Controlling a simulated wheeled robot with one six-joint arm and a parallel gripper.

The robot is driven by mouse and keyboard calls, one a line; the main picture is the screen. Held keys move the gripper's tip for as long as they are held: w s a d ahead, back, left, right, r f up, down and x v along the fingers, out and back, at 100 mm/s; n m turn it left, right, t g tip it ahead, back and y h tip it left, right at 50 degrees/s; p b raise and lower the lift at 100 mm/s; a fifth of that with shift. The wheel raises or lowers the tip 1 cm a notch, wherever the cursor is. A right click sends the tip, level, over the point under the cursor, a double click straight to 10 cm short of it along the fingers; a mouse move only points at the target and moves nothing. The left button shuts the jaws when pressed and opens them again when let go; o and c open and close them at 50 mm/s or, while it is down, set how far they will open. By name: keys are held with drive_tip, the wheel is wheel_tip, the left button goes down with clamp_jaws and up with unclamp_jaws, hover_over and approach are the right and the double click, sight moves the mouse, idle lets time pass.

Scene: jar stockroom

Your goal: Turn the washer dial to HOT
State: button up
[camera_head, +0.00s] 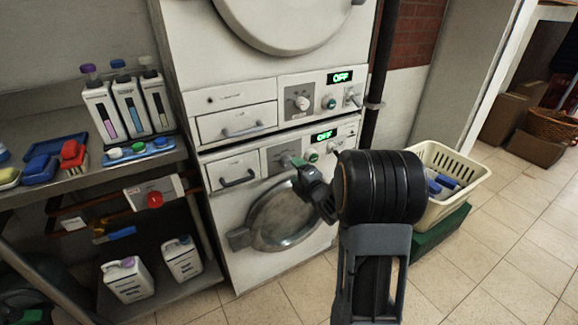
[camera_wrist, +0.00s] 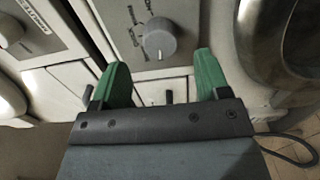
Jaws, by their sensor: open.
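Two white machines are stacked, and the lower one (camera_head: 222,200) has a round door. In the head view my gripper (camera_head: 298,166) is at the lower machine's control panel, its green fingertips covering much of the dial area. In the wrist view a grey round dial (camera_wrist: 158,42) on a light square plate is just beyond my open green fingertips (camera_wrist: 160,68), roughly centred between them. The fingers are apart with nothing gripped.
Green displays on the upper machine (camera_head: 340,77) and lower machine (camera_head: 324,136) read OFF. A lower drawer (camera_head: 233,171) is left of the panel. A shelf with bottles (camera_head: 130,105) stands left. A cream basket (camera_head: 454,205) stands right on a green box. Tiled floor is open at right.

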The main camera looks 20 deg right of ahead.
sight(289, 164)
drive_tip(key=shift+w+a, duration=0.15)
drive_tip(key=shift+w, duration=1.25)
drive_tip(key=shift+w+a, duration=0.15)
drive_tip(key=shift+w, duration=1.2)
drive_tip(key=shift+c, duration=0.2)
drive_tip(key=c, duration=0.9)
